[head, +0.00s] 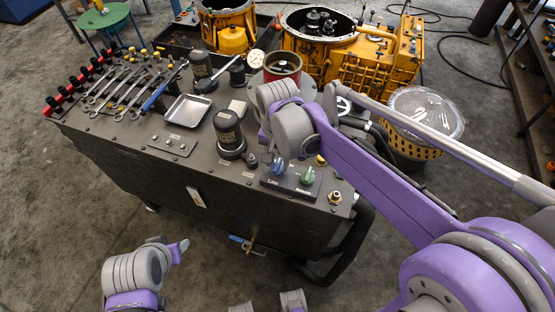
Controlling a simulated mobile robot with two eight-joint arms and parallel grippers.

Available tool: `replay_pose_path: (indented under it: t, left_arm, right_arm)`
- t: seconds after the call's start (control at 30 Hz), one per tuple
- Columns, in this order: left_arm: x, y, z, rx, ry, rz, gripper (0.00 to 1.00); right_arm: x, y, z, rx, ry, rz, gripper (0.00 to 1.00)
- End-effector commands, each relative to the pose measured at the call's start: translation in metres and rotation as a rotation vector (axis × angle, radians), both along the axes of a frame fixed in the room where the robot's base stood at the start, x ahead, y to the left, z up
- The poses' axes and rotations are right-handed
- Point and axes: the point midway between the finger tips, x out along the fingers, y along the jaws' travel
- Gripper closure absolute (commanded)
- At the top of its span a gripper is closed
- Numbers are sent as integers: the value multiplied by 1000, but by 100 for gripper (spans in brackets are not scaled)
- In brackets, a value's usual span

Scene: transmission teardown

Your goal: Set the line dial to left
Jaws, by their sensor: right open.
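The line dial (277,168) is a blue knob on a small dark panel (291,182) at the cart's front right corner, with the label "Line" below it. Its exact pointing is too small to tell. A green knob (307,176) sits to its right on the same panel. My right gripper (264,136) is above and behind the panel, apart from the dial, mostly hidden by its own grey wrist; it is open. My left gripper (181,248) is low at the left, in front of the cart and far from the dial. Its fingers are too unclear to read.
The dark cart (110,165) carries wrenches, a metal tray (187,110) and black cylinders, one (229,135) just left of the panel. A brass fitting (335,197) stands right of it. Yellow transmission housings (365,65) and a yellow basket (410,145) are behind. Floor in front is clear.

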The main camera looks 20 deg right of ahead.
Motion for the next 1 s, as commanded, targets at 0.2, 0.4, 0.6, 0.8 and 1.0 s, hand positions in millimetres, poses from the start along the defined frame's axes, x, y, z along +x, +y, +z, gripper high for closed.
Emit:
replay_pose_path:
  t: [0.2,0.4,0.6,0.8,1.0]
  left_arm:
    - [0,0,0,0,0,0,50]
    - [0,0,0,0,0,0,50]
    - [0,0,0,0,0,0,50]
    - [0,0,0,0,0,0,50]
    - [0,0,0,0,0,0,50]
  right_arm:
    - [0,0,0,0,0,0,83]
    - [0,0,0,0,0,0,100]
    - [0,0,0,0,0,1,100]
    - [0,0,0,0,0,34,100]
    - [0,0,0,0,0,139,100]
